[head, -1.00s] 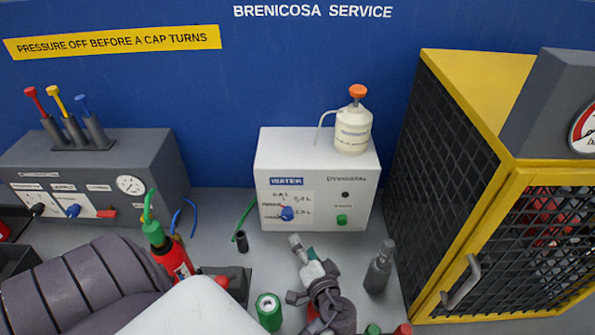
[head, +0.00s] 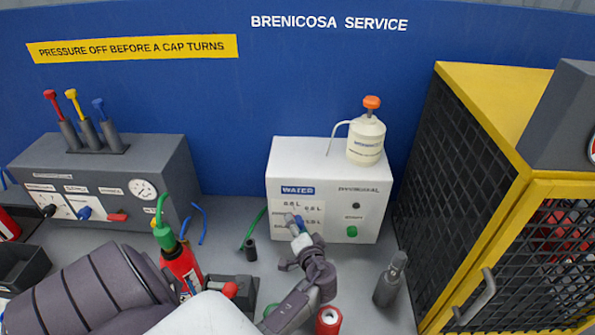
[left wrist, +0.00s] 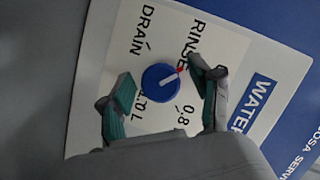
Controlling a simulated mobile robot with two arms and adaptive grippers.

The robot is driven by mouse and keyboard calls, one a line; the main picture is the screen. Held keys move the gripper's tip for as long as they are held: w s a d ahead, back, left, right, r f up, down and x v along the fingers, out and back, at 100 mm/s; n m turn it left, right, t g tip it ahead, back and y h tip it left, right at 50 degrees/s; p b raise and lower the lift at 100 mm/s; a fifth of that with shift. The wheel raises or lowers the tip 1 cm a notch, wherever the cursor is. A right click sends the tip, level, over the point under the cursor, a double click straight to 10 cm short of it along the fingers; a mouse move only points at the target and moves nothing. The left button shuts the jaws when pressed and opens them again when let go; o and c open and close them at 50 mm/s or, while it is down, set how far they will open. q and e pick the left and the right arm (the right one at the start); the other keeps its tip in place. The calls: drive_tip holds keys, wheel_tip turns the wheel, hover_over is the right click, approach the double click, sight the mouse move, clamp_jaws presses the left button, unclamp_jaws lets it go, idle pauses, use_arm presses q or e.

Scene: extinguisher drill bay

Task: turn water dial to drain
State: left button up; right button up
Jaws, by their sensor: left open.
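The water dial is a round blue knob (left wrist: 160,81) with a red pointer on a white label panel. In the left wrist view the pointer aims up and right, toward the RINSE side and away from DRAIN; a finger partly covers that side. In the head view the dial (head: 300,221) is partly hidden behind my left gripper (head: 296,224). The gripper is open, its two fingers (left wrist: 162,75) on either side of the dial in the left wrist view. I cannot tell whether they touch it. The dial sits on the white water box (head: 325,157). My right gripper is not in view.
A green button (head: 352,231) is right of the dial. A pump bottle (head: 366,140) stands on the box. A grey bottle (head: 390,281) and a yellow mesh cage (head: 480,130) are to the right. A red extinguisher (head: 182,268) and a grey valve console (head: 100,180) are to the left.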

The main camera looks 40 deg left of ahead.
use_arm(q)
drive_tip(key=c, duration=1.1)
drive_tip(key=shift+c, duration=0.2)
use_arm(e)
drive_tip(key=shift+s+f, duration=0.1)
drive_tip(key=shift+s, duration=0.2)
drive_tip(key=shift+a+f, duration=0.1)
